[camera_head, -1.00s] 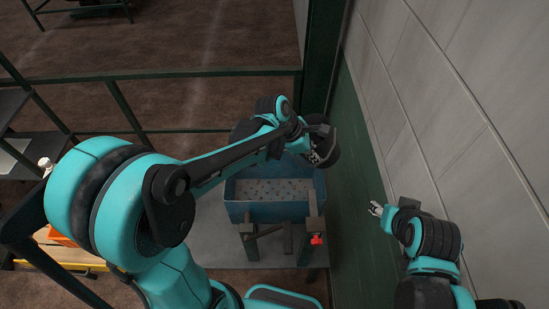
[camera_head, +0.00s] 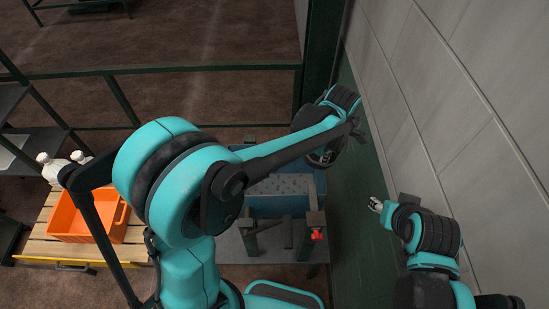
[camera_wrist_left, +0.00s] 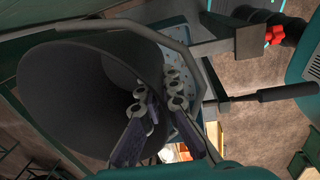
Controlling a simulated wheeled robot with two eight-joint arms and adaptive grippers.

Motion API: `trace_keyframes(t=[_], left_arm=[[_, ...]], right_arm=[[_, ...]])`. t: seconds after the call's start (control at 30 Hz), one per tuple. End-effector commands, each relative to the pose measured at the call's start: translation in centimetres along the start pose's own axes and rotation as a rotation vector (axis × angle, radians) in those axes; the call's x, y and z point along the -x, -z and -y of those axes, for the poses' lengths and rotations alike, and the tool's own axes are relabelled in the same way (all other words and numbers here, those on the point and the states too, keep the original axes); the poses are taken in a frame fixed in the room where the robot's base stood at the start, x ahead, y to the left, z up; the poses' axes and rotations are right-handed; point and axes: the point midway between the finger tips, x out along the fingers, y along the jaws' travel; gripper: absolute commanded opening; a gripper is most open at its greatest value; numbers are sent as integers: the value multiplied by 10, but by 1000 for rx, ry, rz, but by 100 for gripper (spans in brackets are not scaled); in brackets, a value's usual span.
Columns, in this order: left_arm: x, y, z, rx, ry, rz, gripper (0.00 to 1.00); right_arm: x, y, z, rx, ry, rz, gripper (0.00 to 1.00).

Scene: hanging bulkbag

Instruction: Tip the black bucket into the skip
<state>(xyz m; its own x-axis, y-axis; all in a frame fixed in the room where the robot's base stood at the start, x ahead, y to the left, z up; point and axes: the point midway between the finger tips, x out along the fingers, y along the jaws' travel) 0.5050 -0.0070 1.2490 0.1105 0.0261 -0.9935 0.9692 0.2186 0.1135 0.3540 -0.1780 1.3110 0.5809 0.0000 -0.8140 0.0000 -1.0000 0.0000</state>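The black bucket (camera_wrist_left: 75,95) fills the left of the left wrist view, its wide mouth open towards that camera. The fingers of my left gripper (camera_wrist_left: 155,100) are at its rim, closed on it. A grey curved handle runs around the mouth. In the head view the bucket (camera_head: 306,118) is partly hidden behind my left wrist, over the back right of the skip, and looks tilted. The blue skip (camera_head: 280,205) has a speckled inner surface, and my left forearm covers its back part. My right gripper (camera_head: 376,205) is empty by the wall; its finger opening is too small to judge.
A pale panelled wall (camera_head: 460,90) with a green lower band stands close on the right. A red knob (camera_head: 317,235) sits at the skip's front right. An orange crate (camera_head: 75,225) and white bottles (camera_head: 52,168) are on a wooden table at left. Green rails run behind.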

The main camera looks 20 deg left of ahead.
Motion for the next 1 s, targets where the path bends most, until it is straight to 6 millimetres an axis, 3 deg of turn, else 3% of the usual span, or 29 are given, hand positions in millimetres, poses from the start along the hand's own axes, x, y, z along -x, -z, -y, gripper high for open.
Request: trace_keyframes(t=[0.5, 1.0], left_arm=[[34, 1, 50, -1, 0, 1, 0], [34, 1, 52, -1, 0, 1, 0]], right_arm=[[16, 12, 0, 0, 0, 0, 43], [16, 11, 0, 0, 0, 0, 43]])
